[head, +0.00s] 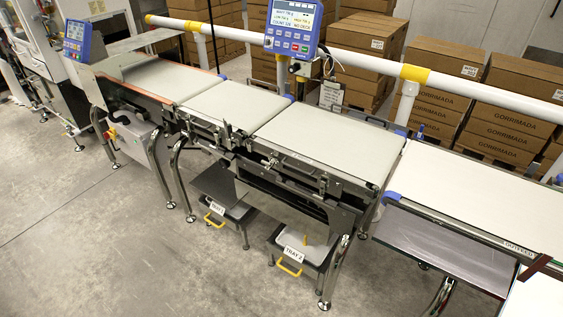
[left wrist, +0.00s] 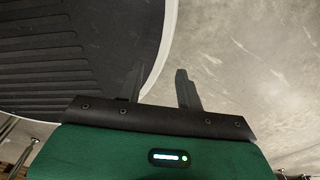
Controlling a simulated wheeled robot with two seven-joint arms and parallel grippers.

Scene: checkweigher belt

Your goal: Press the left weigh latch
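The checkweigher's middle belt (head: 322,140) has a pale top and a dark metal frame. Small latch-like fittings sit along its front side, one towards the left (head: 272,160) and one towards the right (head: 323,184). They are too small to tell whether either is pressed. My left gripper (left wrist: 160,88) shows in the left wrist view, with its two dark fingers apart and nothing between them. Neither gripper shows in the head view.
A blue display (head: 293,22) stands behind the belt. Two trays with yellow handles, tray 1 (head: 228,211) and tray 2 (head: 312,250), sit low beneath it. A white rail (head: 350,58) and stacked cartons (head: 510,115) are behind. The front floor (head: 100,250) is clear.

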